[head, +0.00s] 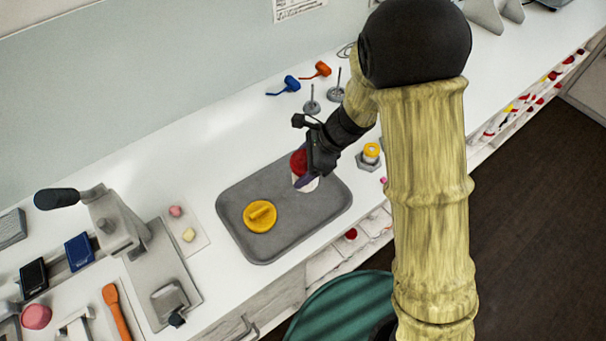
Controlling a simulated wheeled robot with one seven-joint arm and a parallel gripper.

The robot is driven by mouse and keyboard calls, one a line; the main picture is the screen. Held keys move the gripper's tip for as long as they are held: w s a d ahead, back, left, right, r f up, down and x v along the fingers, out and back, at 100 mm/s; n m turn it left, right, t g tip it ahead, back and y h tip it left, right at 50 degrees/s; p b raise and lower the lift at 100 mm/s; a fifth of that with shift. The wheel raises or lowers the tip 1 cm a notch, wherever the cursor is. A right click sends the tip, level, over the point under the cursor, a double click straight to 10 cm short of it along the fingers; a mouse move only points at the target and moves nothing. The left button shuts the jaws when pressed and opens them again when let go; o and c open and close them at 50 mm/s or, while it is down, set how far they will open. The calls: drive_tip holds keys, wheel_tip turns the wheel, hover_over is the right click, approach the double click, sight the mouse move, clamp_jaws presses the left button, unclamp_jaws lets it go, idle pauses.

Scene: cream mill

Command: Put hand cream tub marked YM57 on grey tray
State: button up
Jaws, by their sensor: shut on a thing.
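The grey tray (291,230) lies on the white counter near the middle of the head view. My gripper (306,180) is over the tray's upper right part, shut on a tub with a red top (298,163) and a pale lower part. The gripper hides part of this tub, and no marking on it can be read. I cannot tell whether the tub touches the tray. A yellow round thing with a raised bar (260,215) is on the tray's left part.
A yellow-topped container (371,151) stands right of the tray. Blue (290,84) and orange (321,69) tools lie behind. A grey lever device (130,235) stands left. A green round seat (340,310) is below the counter edge. Bare counter lies behind the tray.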

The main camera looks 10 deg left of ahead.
drive_tip(key=shift+f, duration=1.85)
drive_tip(key=shift+f, duration=0.15)
drive_tip(key=o, duration=1.1)
